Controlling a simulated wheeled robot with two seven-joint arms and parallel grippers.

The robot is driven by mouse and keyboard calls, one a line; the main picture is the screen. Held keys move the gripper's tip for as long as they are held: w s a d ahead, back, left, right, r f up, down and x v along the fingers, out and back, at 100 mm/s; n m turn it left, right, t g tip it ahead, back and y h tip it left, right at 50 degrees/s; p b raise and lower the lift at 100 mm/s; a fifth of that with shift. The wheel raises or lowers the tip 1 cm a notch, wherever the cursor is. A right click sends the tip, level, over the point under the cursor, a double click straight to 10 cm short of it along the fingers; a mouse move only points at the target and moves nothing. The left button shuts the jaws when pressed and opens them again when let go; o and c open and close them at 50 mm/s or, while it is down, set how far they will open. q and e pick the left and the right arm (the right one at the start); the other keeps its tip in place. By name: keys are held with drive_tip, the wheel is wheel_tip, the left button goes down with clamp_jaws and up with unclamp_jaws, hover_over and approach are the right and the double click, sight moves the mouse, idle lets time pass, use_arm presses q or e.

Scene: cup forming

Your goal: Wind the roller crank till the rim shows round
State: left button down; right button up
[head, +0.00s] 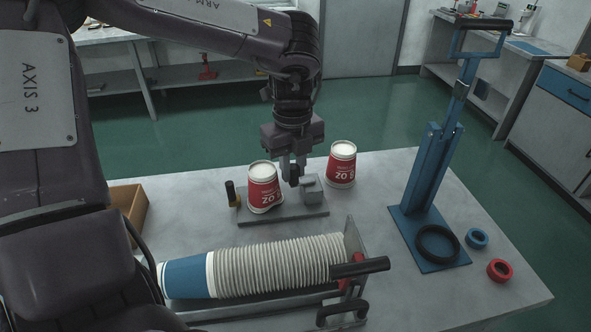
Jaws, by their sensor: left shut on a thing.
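A grey fixture plate (265,216) lies on the table and bears a red and white paper cup (263,188), upside down with its lettering inverted. The cup's lower rim is too small to judge for roundness. A grey block (313,192) stands at the plate's right end, and a small post with a black knob (231,192) at its left end. My left gripper (293,178) points down between cup and block, shut on a dark piece that looks like the roller crank's handle, mostly hidden by the fingers. My right gripper is out of view.
A second inverted red cup (341,165) stands behind the plate. A long stack of cups (270,266) lies in a holder in front. A blue lever press (428,190) stands right, near a blue ring (477,238) and a red ring (500,270). A cardboard box (127,204) is left.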

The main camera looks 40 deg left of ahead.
use_arm(q)
drive_tip(key=m, duration=0.2)
drive_tip(key=w+a+m, duration=0.1)
drive_tip(key=m, duration=0.1)
drive_tip(key=shift+w+m, duration=0.15)
drive_tip(key=shift+m, duration=0.15)
drive_tip(key=m, duration=0.1)
drive_tip(key=w+m, duration=0.1)
drive_tip(key=m, duration=0.1)
drive_tip(key=m+p, duration=0.1)
drive_tip(key=shift+w+a+r+m, duration=0.1)
drive_tip(key=shift+w+a+m, duration=0.15)
drive_tip(key=shift+a+m, duration=0.1)
drive_tip(key=m, duration=0.1)
drive_tip(key=w+m+p, duration=0.1)
drive_tip(key=m, duration=0.2)
drive_tip(key=shift+w+p, duration=0.3)
drive_tip(key=shift+w+d+m+p, duration=0.2)
drive_tip(key=shift+w+m+p, duration=0.15)
drive_tip(key=shift+m, duration=0.8)
drive_tip(key=shift+w+d+m+p, duration=0.15)
drive_tip(key=shift+w+m+p, duration=0.15)
drive_tip(key=shift+m, duration=0.8)
drive_tip(key=c, duration=1.3)
unclamp_jaws()
